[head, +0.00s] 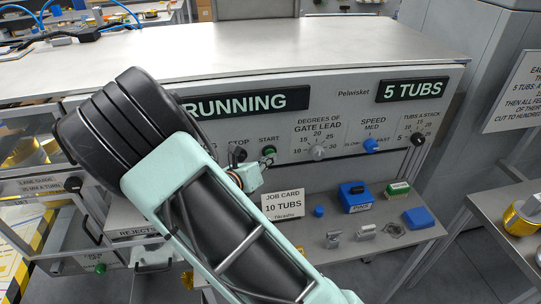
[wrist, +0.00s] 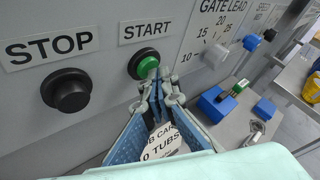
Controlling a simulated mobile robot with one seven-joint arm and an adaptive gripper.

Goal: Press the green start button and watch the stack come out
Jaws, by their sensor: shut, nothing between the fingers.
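The green start button (wrist: 145,64) is under the START label on the grey panel, right of the black STOP button (wrist: 70,91). In the head view the start button (head: 269,150) shows just beyond my gripper (head: 262,163). In the wrist view my gripper (wrist: 156,80) is shut and empty, its tips at the button's lower right edge. I cannot tell whether they touch it or how far it is pushed in. The status display (head: 246,102) reads RUNNING and the count display (head: 411,90) reads 5 TUBS. No stack of tubs is clearly visible.
A job card (head: 283,205) reading 10 TUBS stands on the shelf below the panel. Gate lead (head: 318,153), speed (head: 371,146) and tubs-a-stack (head: 417,139) knobs are to the right. Blue boxes and small metal parts lie on the shelf. My arm hides much of the machine's left part.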

